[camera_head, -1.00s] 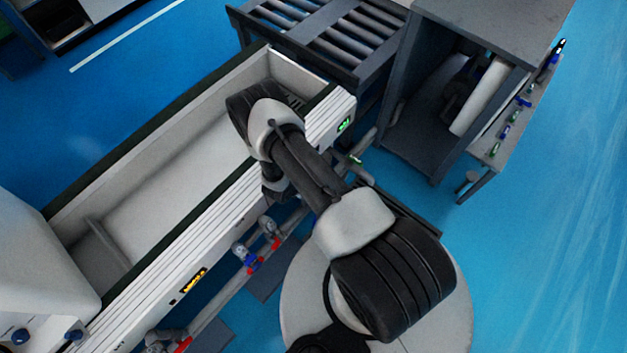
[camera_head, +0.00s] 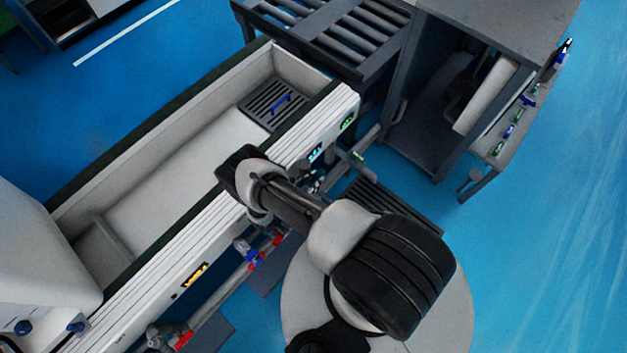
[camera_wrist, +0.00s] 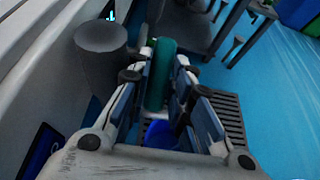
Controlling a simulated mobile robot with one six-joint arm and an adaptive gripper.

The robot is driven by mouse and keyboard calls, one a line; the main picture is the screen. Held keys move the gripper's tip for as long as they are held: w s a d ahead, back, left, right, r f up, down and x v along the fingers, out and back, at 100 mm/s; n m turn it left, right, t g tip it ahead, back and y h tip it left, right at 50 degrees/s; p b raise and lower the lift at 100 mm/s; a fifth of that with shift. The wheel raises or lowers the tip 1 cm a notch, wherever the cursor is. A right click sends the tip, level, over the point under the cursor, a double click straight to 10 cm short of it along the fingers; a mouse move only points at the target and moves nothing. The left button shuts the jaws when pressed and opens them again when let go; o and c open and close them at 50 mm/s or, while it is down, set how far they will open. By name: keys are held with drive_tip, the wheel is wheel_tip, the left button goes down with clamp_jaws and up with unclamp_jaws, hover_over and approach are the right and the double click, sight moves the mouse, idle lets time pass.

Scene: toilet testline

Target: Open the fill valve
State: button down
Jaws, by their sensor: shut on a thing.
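My gripper (camera_wrist: 157,78) is closed around a teal-green handle (camera_wrist: 160,70), which stands between its two fingers in the wrist view. The handle looks like that of a valve on the pipework beside the trough. Its base and pipe are mostly hidden. A blue round part (camera_wrist: 160,133) shows lower down between the fingers. In the head view my arm covers most of the gripper, outside the trough wall and below a cyan label (camera_head: 315,153). I cannot read that label.
A grey cabinet (camera_head: 425,125) stands beyond. Blue floor (camera_head: 540,230) at right is clear.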

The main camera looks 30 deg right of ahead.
drive_tip(key=c, duration=1.7)
unclamp_jaws()
drive_tip(key=v, duration=1.2)
